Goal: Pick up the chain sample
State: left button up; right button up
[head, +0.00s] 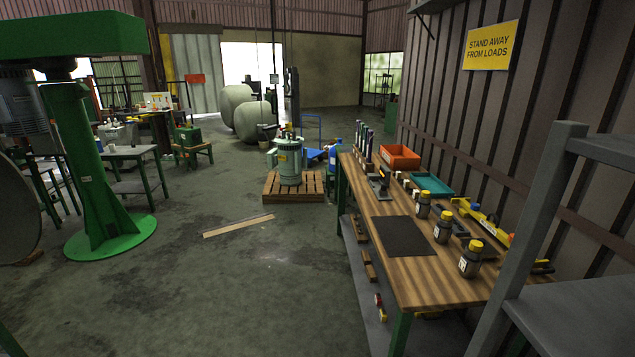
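I cannot pick out the chain sample for certain. Small dark items (460,229) lie among the jars on the wooden workbench (440,290) at the right, too small to tell what they are. Neither of my grippers shows in the head view.
The bench holds a dark mat (405,236), yellow-lidded jars (470,260), an orange bin (400,157), a teal tray (432,185) and yellow tools (480,217). A grey shelf frame (535,235) stands at the near right. A plank (238,226) lies on the otherwise open floor left of the bench.

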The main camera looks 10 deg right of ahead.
aim_at(398, 173)
jog(key=i+j+z, duration=0.1)
jog(key=i+z, duration=0.15)
jog(key=i, duration=0.35)
jog(key=i+j+z, duration=0.15)
jog(key=i+z, duration=0.25)
jog(key=i+j+z, duration=0.25)
jog(key=z, duration=0.15)
jog(key=i+j, duration=0.25)
jog(key=i, duration=0.15)
